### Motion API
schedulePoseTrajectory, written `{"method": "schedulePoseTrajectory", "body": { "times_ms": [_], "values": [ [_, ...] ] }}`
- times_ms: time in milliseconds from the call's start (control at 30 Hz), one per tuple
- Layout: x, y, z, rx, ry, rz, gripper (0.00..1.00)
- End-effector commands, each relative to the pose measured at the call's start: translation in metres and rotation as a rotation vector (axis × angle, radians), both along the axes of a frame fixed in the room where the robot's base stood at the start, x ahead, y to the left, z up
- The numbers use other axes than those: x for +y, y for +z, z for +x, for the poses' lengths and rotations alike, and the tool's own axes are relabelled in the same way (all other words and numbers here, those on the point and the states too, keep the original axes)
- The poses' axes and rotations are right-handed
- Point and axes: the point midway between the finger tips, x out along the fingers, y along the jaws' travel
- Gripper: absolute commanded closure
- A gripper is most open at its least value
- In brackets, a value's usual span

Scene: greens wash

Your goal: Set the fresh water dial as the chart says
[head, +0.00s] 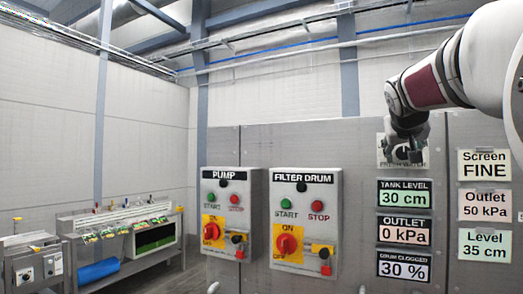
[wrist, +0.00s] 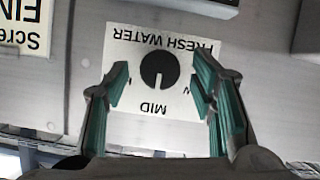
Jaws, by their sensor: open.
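The fresh water dial (wrist: 159,70) is a round black knob on a white plate (wrist: 122,52), upside down in the wrist view. Its white pointer line appears to point towards the MID mark. In the head view the plate (head: 384,158) is largely hidden behind my gripper (head: 412,156). In the wrist view my gripper (wrist: 160,92) is open and empty, its green-padded fingers on either side of the dial and apart from it. Cards at the right read Screen FINE (head: 484,165), Outlet 50 kPa (head: 484,205) and Level 35 cm (head: 484,245).
Displays below the dial read tank level 30 cm (head: 404,194), outlet 0 kPa (head: 404,230) and drum clogged 30 % (head: 404,265). The pump box (head: 229,205) and filter drum box (head: 305,220) stand out from the panel to the left.

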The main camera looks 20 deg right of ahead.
Motion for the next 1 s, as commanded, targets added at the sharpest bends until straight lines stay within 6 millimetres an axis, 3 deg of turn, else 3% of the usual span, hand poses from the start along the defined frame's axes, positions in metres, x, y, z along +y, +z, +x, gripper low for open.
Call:
{"method": "schedulePoseTrajectory", "body": {
  "times_ms": [433,633,1000],
  "values": [
    [-0.0077,-0.0043,0.006,0.0,0.001,-0.001,0.49],
    [-0.0075,-0.0043,0.006,-0.001,0.0,-0.001,0.94],
    [-0.0078,-0.0039,0.0053,-0.029,0.0,0.024,0.97]
  ]
}}
